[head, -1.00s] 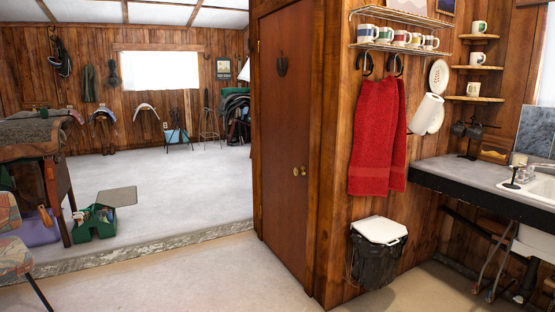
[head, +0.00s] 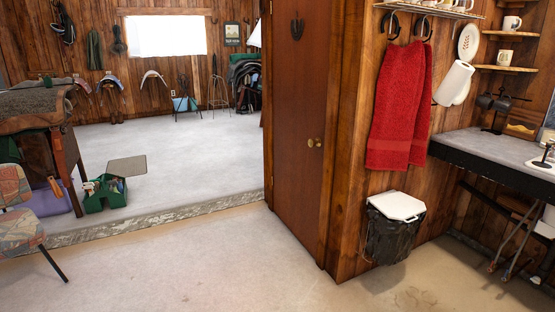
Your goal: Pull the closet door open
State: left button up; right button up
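The closet door (head: 298,110) is a tall brown wooden panel in the middle of the head view. It looks shut in its frame. A brass knob (head: 315,143) sits near its right edge, and a dark horseshoe-shaped piece (head: 297,29) is fixed higher up. The top of the door is cut off by the picture. Neither of my grippers shows in this view.
Right of the door, red towels (head: 398,105) hang above a lidded trash bin (head: 396,228). A counter (head: 495,155) stands at far right. A stone step edge (head: 165,223) crosses at left, near a chair (head: 22,215) and a green box (head: 105,193). The floor (head: 215,270) before the door is clear.

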aim_at(301, 29)
jog(key=i+j+u, duration=0.1)
jog(key=i+u, duration=0.35)
jog(key=i, duration=1.6)
